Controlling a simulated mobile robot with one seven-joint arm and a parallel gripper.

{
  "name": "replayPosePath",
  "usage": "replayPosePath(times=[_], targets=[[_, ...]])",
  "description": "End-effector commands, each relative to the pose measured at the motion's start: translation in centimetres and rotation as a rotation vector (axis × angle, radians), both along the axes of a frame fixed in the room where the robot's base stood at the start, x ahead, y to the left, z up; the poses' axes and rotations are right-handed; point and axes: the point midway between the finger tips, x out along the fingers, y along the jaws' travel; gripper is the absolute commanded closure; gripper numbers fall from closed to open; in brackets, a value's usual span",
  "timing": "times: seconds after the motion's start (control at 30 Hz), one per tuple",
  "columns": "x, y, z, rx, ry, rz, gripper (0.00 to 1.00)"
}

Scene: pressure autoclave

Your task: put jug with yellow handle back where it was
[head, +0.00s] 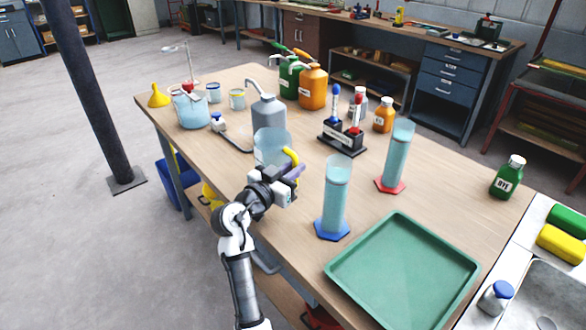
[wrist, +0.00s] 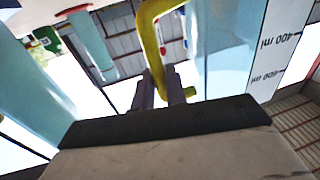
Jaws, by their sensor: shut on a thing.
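The clear jug (head: 270,144) with the yellow handle (head: 291,156) is at the table's front-left edge in the head view, just in front of the grey pump bottle. My gripper (head: 293,173) is shut on the yellow handle. In the wrist view, the fingers (wrist: 160,92) close around the lower part of the yellow handle (wrist: 150,45). The clear jug wall with ml marks (wrist: 268,50) fills the right of that view. The jug looks roughly upright; its base is hidden behind my arm, so I cannot tell whether it touches the table.
A blue-based cylinder (head: 334,200) and a red-based cylinder (head: 396,155) stand right of the jug. A grey pump bottle (head: 268,118) is behind it. A stand with red and blue tools (head: 342,138) is nearby. A green tray (head: 400,270) lies front right. Bare table lies between tray and DYE bottle (head: 508,178).

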Motion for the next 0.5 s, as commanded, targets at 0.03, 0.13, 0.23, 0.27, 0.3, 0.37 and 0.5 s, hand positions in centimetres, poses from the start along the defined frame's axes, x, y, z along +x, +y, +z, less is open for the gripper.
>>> replayPosePath(times=[0.03,0.13,0.23,0.27,0.3,0.37,0.5], targets=[[-0.01,0.01,-0.27,0.0,-0.001,0.0,1.0],[0.0,0.0,-0.16,0.0,0.0,0.0,0.76],[0.0,0.0,-0.16,0.0,0.0,0.0,0.65],[0.0,0.0,-0.16,0.0,0.0,0.0,0.65],[0.0,0.0,-0.15,0.0,0.0,0.0,0.65],[0.0,0.0,-0.15,0.0,0.0,0.0,0.65],[0.0,0.0,-0.07,0.0,0.0,0.0,0.65]])
